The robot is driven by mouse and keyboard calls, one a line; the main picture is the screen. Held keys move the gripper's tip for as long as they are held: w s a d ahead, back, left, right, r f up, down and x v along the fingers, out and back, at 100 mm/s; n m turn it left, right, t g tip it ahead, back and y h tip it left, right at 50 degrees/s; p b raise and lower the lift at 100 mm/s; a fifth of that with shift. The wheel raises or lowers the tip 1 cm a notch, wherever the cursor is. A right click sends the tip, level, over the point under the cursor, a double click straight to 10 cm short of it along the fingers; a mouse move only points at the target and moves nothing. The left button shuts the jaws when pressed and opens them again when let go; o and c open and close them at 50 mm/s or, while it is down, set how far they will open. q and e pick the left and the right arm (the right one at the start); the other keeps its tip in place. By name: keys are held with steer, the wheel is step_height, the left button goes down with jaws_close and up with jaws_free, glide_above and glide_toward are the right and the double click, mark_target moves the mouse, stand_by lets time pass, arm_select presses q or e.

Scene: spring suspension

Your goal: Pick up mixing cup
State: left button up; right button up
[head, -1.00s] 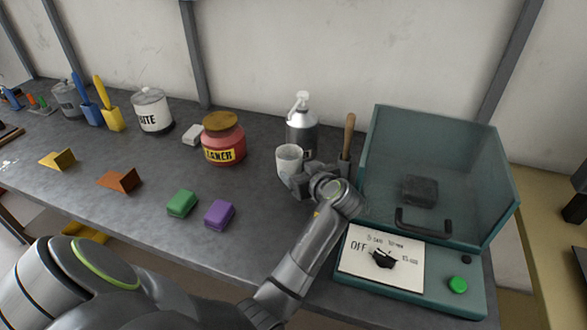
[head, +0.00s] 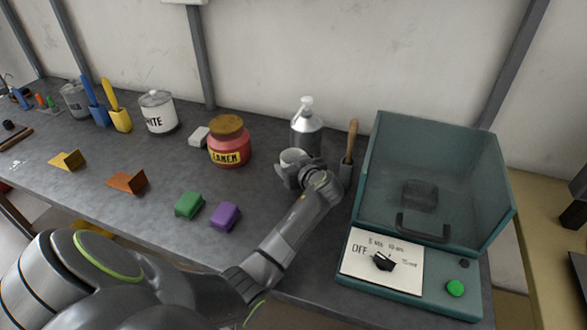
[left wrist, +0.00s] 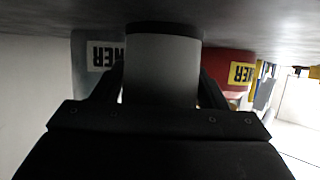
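The mixing cup (head: 292,156) is a pale grey-white cup on the grey workbench, in front of the metal pump bottle. My left gripper (head: 300,175) is at the cup from the front right and hides its lower part in the head view. In the left wrist view, which is upside down, the cup (left wrist: 163,70) fills the space between the two dark fingers of my left gripper (left wrist: 163,85). I see no clear gap on either side, but cannot tell whether the fingers press on it. The cup looks upright on the bench. My right gripper is not in view.
The pump bottle (head: 306,128) stands close behind the cup. A holder with a wooden-handled tool (head: 350,145) and the teal clear-lidded machine (head: 405,275) are at the right. A red jar (head: 229,145) and green (head: 189,204) and purple (head: 225,215) blocks lie left.

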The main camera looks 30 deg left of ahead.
arm_select(q)
steer(key=c, duration=0.7)
steer(key=shift+r, duration=0.2)
steer(key=shift+c, duration=0.2)
steer(key=shift+s+a+r+b, duration=0.1)
steer(key=shift+r+b, duration=0.05)
steer(key=shift+b, duration=0.2)
step_height(320, 180, up, 6)
steer(key=b, duration=0.1)
steer(key=s+a+b, duration=0.2)
steer(key=s+a, duration=0.9)
steer(key=s, duration=0.4)
steer(key=shift+s+a+b, duration=0.15)
steer(key=shift+a+b, duration=0.05)
steer(key=shift+b, duration=0.15)
